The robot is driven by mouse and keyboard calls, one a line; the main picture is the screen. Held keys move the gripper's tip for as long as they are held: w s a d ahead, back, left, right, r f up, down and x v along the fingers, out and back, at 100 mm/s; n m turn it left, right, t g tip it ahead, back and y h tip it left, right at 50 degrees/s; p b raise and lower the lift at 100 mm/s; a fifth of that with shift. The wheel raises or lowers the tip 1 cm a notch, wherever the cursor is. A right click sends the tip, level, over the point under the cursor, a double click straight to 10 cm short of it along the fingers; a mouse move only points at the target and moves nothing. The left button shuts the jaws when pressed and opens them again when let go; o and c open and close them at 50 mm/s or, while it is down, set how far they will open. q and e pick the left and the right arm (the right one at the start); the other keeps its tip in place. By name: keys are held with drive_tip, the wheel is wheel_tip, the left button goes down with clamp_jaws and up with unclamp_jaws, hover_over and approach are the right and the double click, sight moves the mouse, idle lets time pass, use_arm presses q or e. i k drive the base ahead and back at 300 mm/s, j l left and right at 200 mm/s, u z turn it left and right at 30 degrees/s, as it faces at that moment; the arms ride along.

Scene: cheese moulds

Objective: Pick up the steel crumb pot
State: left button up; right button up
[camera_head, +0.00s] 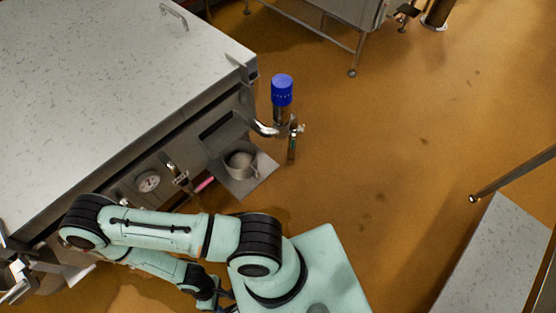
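The steel crumb pot (241,163) is a small grey metal cup. It stands upright on a small steel shelf (262,174) at the side of the large vat or table. My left arm reaches left from the base and folds back below the pot. Its dark wrist end (207,288) is near the bottom edge, well apart from the pot. The fingers there are too small and partly hidden, so I cannot tell whether they are open or shut. My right gripper is out of view.
The large speckled white top (90,90) fills the upper left. A blue-capped valve (282,90) with steel pipework stands just beyond the shelf. A round gauge (148,181) is on the side panel. The brown floor (400,150) is clear to the right, with another pale top (495,262) at lower right.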

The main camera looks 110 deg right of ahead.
sight(237, 146)
drive_tip(key=z, duration=3.3)
drive_tip(key=i+j+u, duration=0.4)
